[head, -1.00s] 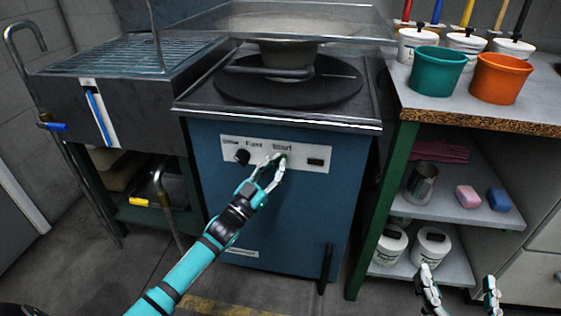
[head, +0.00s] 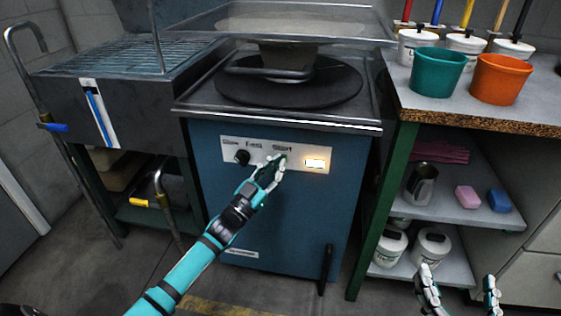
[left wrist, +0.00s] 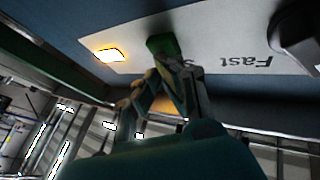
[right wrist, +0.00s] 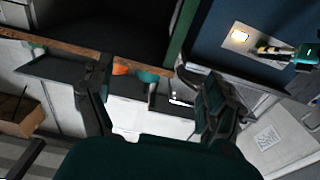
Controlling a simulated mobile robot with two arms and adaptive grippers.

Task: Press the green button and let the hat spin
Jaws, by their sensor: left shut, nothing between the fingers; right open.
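The blue hat press (head: 285,210) stands in the middle of the head view with a white control panel (head: 232,146). The green button (head: 284,159) sits under the "Start" label and also shows in the left wrist view (left wrist: 163,44). My left gripper (head: 277,166) is shut and empty, its fingertips at the button and partly covering it; I cannot tell whether they still touch. A lamp (head: 314,164) to the right glows and shows in the left wrist view (left wrist: 110,54). A pale round form (head: 290,25) on top may be the hat. My right gripper (head: 458,278) is open and empty at the lower right.
A black knob (head: 242,157) is left of the button. A metal grill unit (head: 105,55) stands left of the press. A bench on the right holds teal (head: 437,72) and orange (head: 502,79) pots. The floor in front is clear.

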